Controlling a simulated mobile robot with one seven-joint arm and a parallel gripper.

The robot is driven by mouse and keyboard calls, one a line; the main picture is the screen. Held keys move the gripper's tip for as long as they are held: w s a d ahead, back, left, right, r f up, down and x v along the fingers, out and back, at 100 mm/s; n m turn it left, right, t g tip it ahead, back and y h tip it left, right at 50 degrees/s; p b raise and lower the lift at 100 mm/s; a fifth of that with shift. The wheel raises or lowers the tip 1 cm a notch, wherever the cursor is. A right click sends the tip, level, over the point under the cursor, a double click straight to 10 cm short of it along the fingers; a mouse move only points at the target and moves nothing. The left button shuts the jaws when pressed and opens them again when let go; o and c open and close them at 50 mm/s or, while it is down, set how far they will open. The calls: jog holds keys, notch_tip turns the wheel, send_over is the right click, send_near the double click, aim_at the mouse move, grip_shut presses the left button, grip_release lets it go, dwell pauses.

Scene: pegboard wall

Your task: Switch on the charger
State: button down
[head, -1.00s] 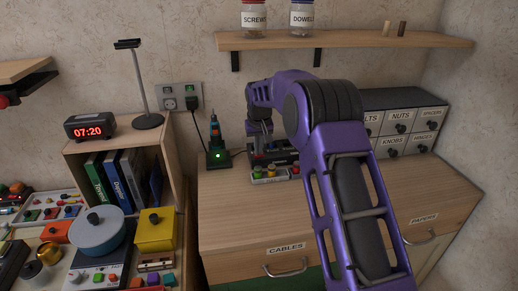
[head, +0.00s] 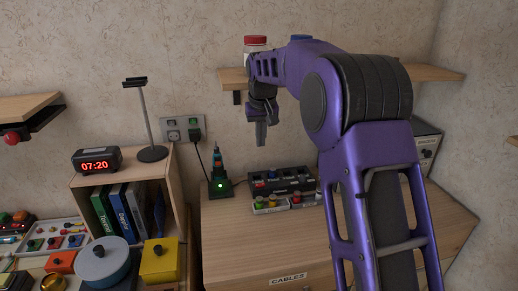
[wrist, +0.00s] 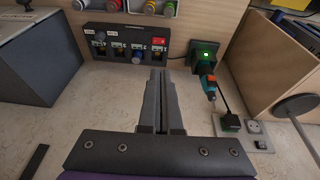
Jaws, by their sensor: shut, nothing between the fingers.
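The charger (head: 220,187) is a small black base on the cabinet top, with a green light glowing on its front. A teal and black tool stands upright in it. In the wrist view the charger (wrist: 207,52) shows near the top, its green light also lit. A black panel box (head: 283,180) with small labels and several coloured parts stands to its right; it also shows in the wrist view (wrist: 105,50). My gripper (head: 261,143) is shut and empty, raised above the cabinet top, apart from the charger and panel. Its fingers (wrist: 159,75) point toward the panel side.
A wall socket plate (head: 173,136) with a black plug (head: 196,134) and hanging cord is behind the charger. The wooden shelf (head: 233,77) with jars is above. A wooden cubby (head: 150,173) with books stands left. The cabinet's front top (head: 240,235) is clear.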

aim_at(263, 183)
jog(key=shift+s+r, duration=0.1)
jog(key=shift+r, duration=0.25)
jog(key=shift+w+d+r+b, duration=0.15)
jog(key=shift+d+b, duration=0.2)
jog(key=shift+b, duration=0.5)
jog(key=shift+w+d+r+b, duration=0.1)
jog(key=shift+d+b, duration=0.2)
jog(key=shift+b, duration=0.55)
jog(key=shift+f, duration=0.1)
jog(key=b+x, duration=0.1)
jog(key=x, duration=1.9)
jog(key=shift+b, duration=0.4)
jog(key=shift+d, duration=0.1)
